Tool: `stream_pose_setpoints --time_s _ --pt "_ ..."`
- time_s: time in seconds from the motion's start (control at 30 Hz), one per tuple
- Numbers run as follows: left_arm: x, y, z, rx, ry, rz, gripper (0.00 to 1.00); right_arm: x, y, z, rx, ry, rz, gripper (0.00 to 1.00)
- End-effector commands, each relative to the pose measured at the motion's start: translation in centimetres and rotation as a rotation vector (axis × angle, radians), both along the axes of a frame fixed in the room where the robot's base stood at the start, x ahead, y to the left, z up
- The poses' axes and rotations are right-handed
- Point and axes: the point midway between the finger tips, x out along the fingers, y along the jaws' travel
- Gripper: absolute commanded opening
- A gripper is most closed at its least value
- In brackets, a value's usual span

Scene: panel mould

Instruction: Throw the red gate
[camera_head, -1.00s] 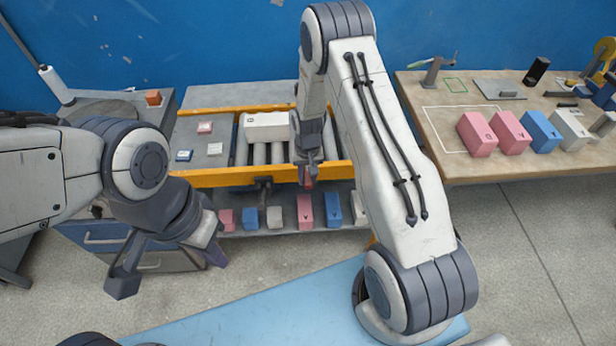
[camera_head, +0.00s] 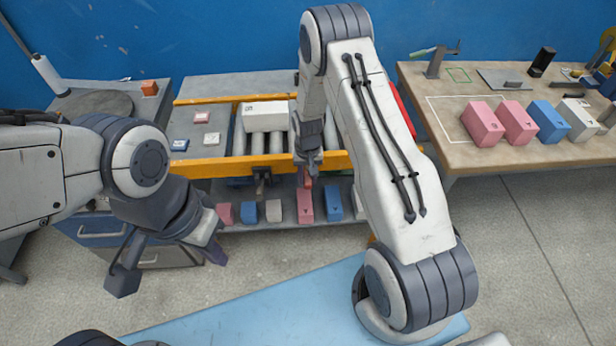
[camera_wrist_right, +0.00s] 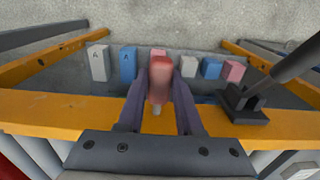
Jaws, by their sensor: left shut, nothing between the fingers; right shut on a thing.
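My right gripper (camera_head: 307,172) is at the front yellow rail of the roller conveyor (camera_head: 220,168). In the right wrist view it is shut on a red lever knob (camera_wrist_right: 160,78), which stands up between the fingers. A red panel (camera_head: 405,112), perhaps the red gate, shows behind my right arm and is mostly hidden. A red edge (camera_wrist_right: 10,170) also shows at the lower left of the wrist view. My left gripper (camera_head: 168,265) is shut and empty, hanging in front of the drawer cabinet, away from the lever.
A dark lever (camera_wrist_right: 243,100) is mounted on the yellow rail beside the held knob. A white block (camera_head: 265,116) lies on the rollers. Several pink, blue and white blocks stand on the lower shelf; more stand on the right-hand table (camera_head: 425,85).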

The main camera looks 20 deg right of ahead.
Motion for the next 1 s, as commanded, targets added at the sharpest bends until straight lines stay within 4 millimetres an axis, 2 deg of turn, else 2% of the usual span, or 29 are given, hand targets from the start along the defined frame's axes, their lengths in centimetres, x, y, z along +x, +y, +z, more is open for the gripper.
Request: stream_pose_setpoints --time_s 0.03,0.07,0.1,0.47,0.57,0.8,1.0 --pt "0.0 0.0 -0.1 0.0 0.0 0.0 0.0 -0.2 0.0 -0.4 0.0 0.005 0.0 0.46" --pt "0.0 0.0 -0.1 0.0 0.0 0.0 0.0 -0.2 0.0 -0.4 0.0 0.005 0.0 0.58" --pt "0.0 0.0 -0.1 0.0 0.0 0.0 0.0 -0.2 0.0 -0.4 0.0 0.005 0.0 0.65" --pt "0.0 0.0 -0.1 0.0 0.0 0.0 0.0 0.0 0.0 0.2 0.0 0.0 0.0 0.65" --pt "0.0 0.0 -0.4 0.0 0.0 0.0 0.0 0.0 0.0 1.4 0.0 -0.002 0.0 0.65" --pt "0.0 0.0 -1.1 0.0 0.0 0.0 0.0 0.0 0.0 6.1 0.0 -0.003 0.0 0.65" --pt "0.0 0.0 -1.4 0.0 0.0 0.0 0.0 -0.1 0.0 9.1 0.0 0.0 0.0 0.65"
